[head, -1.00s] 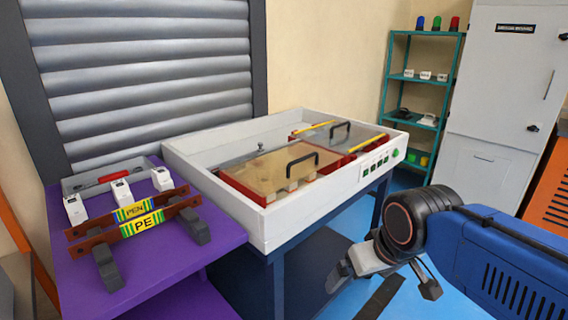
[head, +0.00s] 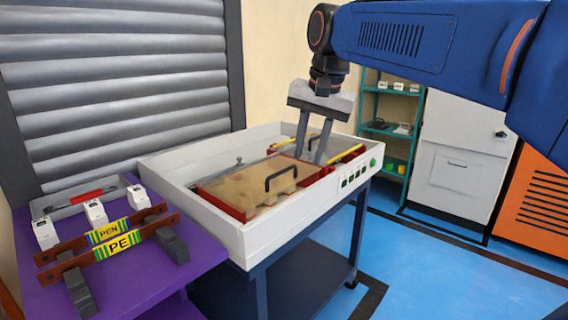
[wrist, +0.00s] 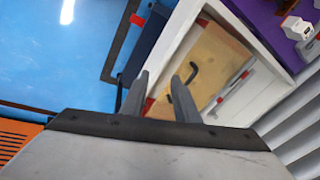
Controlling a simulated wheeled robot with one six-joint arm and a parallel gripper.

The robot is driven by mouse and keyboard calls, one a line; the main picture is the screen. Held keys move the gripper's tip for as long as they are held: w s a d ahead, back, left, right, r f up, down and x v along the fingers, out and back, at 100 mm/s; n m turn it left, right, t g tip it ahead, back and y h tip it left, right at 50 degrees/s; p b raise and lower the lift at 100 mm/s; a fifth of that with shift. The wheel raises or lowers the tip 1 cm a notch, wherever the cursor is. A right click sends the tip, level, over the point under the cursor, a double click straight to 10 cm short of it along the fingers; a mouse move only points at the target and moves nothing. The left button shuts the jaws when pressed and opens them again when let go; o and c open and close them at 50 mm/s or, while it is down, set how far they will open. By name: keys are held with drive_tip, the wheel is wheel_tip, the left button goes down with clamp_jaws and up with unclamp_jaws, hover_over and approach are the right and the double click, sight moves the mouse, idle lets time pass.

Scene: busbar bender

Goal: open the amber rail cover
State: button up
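The amber rail cover (head: 232,190) is a see-through tan panel with a black bar handle (head: 291,169), lying flat over the front red-edged section of the white box. In the wrist view the amber cover (wrist: 213,62) and its handle (wrist: 193,72) are right of the fingers. My gripper (head: 309,159) points down over the box, right of the handle, near the join with the rear cover. In the wrist view my gripper (wrist: 160,77) is open, with nothing between its fingers. I cannot tell exactly how high the tips are.
A clear rear cover (head: 288,146) with yellow strips lies behind my fingers. The white box wall (head: 288,211) carries green buttons at right. A purple table (head: 187,259) with brown bars and white blocks stands at left. Blue floor (head: 440,270) is open at right.

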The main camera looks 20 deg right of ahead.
drive_tip(key=w+r+m+g, duration=0.1)
drive_tip(key=w+r+m, duration=0.3)
drive_tip(key=w+r, duration=0.5)
hover_over(284, 184)
wheel_tip(284, 184, down, 17)
drive_tip(key=shift+r, duration=0.1)
clamp_jaws()
